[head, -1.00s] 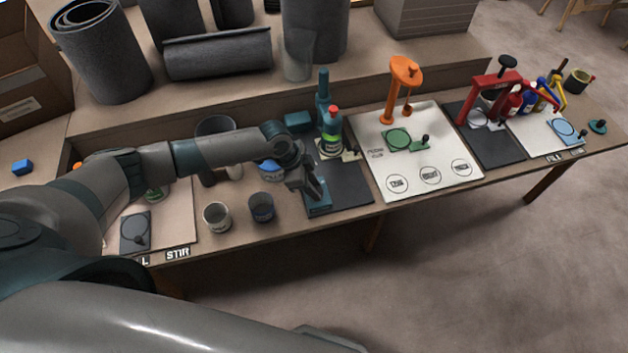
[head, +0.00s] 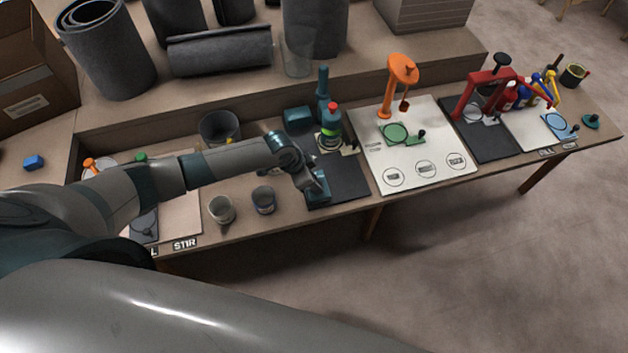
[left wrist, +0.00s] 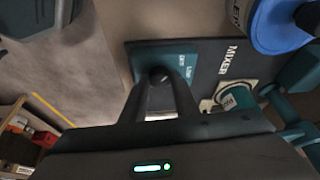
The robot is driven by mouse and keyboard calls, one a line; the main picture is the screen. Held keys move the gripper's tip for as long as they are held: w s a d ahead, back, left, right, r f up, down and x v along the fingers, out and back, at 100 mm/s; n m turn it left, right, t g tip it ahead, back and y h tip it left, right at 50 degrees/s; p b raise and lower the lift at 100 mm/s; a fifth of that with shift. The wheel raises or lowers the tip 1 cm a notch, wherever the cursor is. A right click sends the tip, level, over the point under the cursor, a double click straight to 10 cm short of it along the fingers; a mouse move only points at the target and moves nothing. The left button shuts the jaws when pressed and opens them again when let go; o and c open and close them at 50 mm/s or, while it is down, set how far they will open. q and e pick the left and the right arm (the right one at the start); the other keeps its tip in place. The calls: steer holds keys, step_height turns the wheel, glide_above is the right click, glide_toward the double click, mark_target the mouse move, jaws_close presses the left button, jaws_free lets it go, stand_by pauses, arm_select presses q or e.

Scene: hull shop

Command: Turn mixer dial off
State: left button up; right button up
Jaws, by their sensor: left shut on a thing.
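The mixer is a teal stand (head: 323,88) at the back of a dark mat (head: 347,184), which reads MIXER in the left wrist view (left wrist: 232,58). Its dial is a small dark knob (left wrist: 158,74) on a teal plate (left wrist: 185,62) at the mat's front left corner; the plate also shows in the head view (head: 319,190). My left gripper (head: 312,190) reaches down over that plate. In the left wrist view its fingers (left wrist: 159,84) are closed around the knob and hide most of it. The dial's setting cannot be read. My right gripper is out of view.
Two small cups (head: 221,210) (head: 263,200) stand left of the mat. A bottle with a red cap (head: 330,130) stands at the mixer. A white board with an orange stand (head: 402,70) lies to the right. A blue-rimmed container (left wrist: 282,25) is close by in the wrist view.

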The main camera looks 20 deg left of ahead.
arm_select(q)
steer(key=o, duration=1.1)
steer(key=shift+c, duration=0.2)
steer(key=shift+r, duration=0.1)
steer(key=b+v, duration=0.2)
steer(key=v, duration=1.5)
steer(key=shift+b, duration=0.3)
steer(key=shift+s, duration=0.1)
